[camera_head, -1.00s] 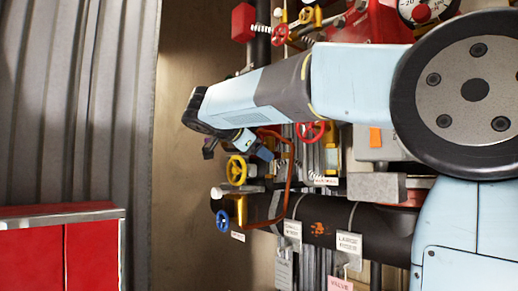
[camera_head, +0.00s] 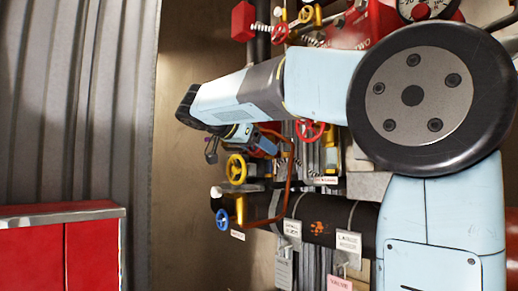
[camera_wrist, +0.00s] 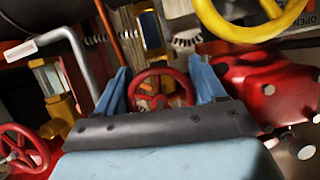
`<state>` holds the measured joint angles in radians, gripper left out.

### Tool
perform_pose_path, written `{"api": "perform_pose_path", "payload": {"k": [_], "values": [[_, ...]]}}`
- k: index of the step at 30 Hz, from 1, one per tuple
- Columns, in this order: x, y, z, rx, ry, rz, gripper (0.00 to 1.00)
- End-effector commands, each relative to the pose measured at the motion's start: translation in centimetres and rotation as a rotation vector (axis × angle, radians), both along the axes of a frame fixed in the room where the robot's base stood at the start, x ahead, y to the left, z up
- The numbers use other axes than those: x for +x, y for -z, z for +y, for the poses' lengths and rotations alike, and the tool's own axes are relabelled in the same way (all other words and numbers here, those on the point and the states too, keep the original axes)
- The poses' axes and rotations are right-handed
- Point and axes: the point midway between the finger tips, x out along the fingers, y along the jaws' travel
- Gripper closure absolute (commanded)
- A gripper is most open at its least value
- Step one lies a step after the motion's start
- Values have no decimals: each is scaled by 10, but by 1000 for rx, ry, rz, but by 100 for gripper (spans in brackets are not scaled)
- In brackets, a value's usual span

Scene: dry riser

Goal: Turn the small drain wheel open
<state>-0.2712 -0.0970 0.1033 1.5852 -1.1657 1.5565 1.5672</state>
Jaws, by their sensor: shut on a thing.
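A small red handwheel (camera_wrist: 160,92) sits between the two blue fingers of my gripper (camera_wrist: 163,88) in the wrist view. The fingers are shut on its rim from both sides. In the head view my gripper (camera_head: 264,145) is small, below the end of my forearm, just above and right of a yellow handwheel (camera_head: 236,169). The red wheel it holds is not clear there, hidden by the gripper. I cannot read which label belongs to it.
A blue handwheel (camera_head: 222,219) is below the yellow one. Another red handwheel (camera_head: 310,130) is to the right. A copper-coloured pipe (camera_head: 288,180) runs close by the gripper. A black pipe (camera_head: 330,220) with hanging tags is below. A red cabinet (camera_head: 60,250) stands at the lower left.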

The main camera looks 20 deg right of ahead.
Motion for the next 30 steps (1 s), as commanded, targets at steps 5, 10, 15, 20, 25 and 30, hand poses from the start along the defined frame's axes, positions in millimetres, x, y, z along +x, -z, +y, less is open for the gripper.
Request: {"api": "perform_pose_path", "payload": {"k": [5, 10, 15, 20, 25, 30], "values": [[0, -2, 0, -65, -3, 150, 61], [-2, -2, 0, -125, -5, 296, 61], [-2, -1, 0, -180, -5, 430, 62], [-4, -2, 0, -222, -5, 532, 62], [-4, -1, 0, -253, -7, 610, 62], [-5, -1, 0, -272, -7, 656, 62]]}}
